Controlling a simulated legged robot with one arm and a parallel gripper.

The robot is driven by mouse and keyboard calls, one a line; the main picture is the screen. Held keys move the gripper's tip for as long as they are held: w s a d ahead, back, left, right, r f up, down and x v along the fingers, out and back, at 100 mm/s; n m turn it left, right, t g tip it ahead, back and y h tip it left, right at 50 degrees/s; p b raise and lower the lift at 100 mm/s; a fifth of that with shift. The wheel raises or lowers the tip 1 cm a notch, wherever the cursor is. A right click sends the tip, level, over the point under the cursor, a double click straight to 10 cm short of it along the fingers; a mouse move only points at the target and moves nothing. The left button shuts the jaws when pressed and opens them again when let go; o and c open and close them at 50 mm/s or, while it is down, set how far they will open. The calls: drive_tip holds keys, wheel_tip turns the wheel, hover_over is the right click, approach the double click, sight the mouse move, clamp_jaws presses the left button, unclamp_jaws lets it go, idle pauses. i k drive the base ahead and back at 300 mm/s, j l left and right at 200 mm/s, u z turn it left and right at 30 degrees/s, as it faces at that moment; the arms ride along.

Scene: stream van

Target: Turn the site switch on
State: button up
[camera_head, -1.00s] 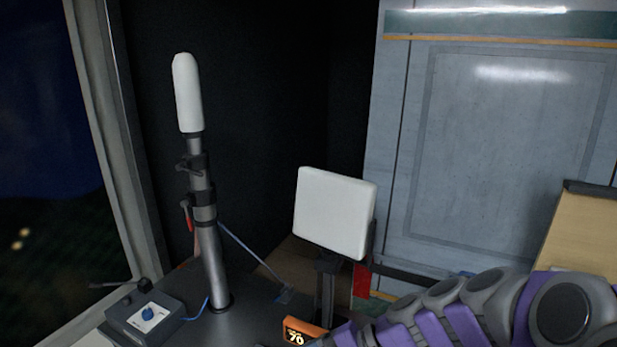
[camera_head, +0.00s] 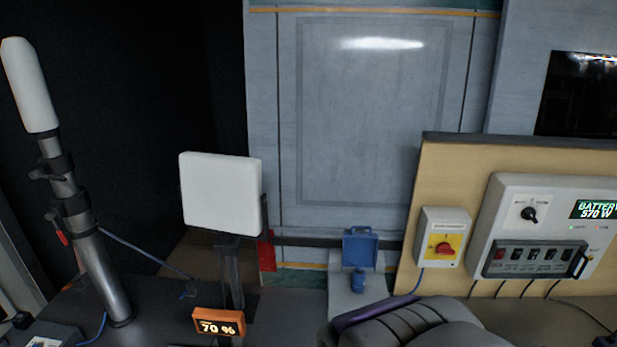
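A grey switch box (camera_head: 453,222) with a red rotary knob (camera_head: 444,249) on a yellow plate is fixed to a tan board at the right. It may be the site switch; I cannot read its label, and the knob's position is too small to tell.
A blue socket with a raised lid (camera_head: 360,248) stands left of the switch box. A white flat panel (camera_head: 221,194), an orange display reading 70 % (camera_head: 218,326) and a tilted mast (camera_head: 92,250) stand further left. Cables (camera_head: 560,312) lie along the counter at right.

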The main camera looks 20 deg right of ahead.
sight(442, 248)
drive_tip(key=z, duration=1.35)
